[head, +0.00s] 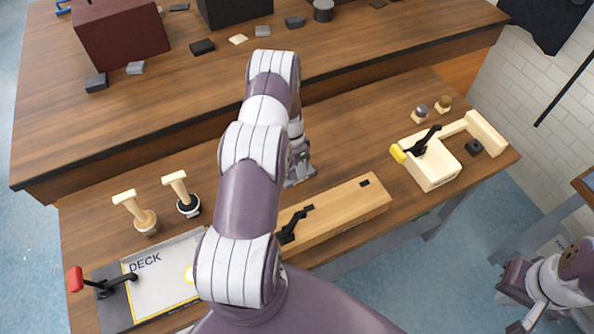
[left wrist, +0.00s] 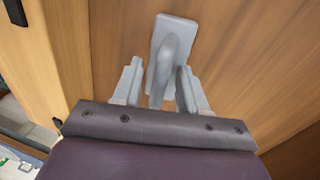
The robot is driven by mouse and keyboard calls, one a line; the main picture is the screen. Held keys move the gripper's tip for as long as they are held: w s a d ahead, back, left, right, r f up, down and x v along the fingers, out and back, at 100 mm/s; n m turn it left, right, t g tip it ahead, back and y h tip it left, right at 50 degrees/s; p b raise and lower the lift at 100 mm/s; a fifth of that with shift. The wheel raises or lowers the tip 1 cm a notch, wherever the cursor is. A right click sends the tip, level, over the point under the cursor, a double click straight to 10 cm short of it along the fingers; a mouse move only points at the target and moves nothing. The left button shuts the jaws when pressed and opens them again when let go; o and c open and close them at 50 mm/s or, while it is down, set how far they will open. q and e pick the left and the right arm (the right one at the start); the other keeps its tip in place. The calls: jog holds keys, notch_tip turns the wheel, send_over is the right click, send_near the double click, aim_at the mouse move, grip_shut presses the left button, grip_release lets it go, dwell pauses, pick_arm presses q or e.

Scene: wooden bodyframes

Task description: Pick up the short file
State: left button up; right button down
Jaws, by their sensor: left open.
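My left arm reaches over the workbench, and my left gripper (head: 299,178) points down near the bench's middle, behind the wooden block. In the left wrist view my left gripper (left wrist: 157,88) is open. A grey piece (left wrist: 173,45), with a flat rectangular plate and a rounded raised part, shows beyond and between its fingers. It may be the short file, but I cannot tell for sure. Whether the fingers touch it is unclear. In the head view I cannot pick out the file. My right gripper (head: 535,316) is low at the right edge, away from the bench; its jaws are unclear.
A wooden block with a black lever (head: 345,212) lies at the bench's front. A DECK plate (head: 160,265) and two T-handled tools (head: 137,212) are left. A pale box with a yellow-handled lever (head: 432,168) is right. A maroon box (head: 120,35) stands on the rear bench.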

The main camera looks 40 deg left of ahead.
pick_arm(q)
jog(key=shift+c, duration=1.2)
grip_shut()
jog(key=shift+w+r, duration=0.1)
jog(key=shift+r, duration=0.2)
jog(key=r+b, duration=0.1)
jog(key=r, duration=0.1)
jog(key=r+b, duration=0.1)
jog(key=r, duration=0.1)
jog(key=shift+d, duration=0.4)
jog(key=s+d+r+b, duration=0.2)
jog(key=d+r, duration=0.4)
jog(key=d, duration=0.4)
jog(key=shift+s+d+r+b, duration=0.25)
jog(key=shift+s+d+b, duration=0.05)
jog(key=shift+s, duration=0.1)
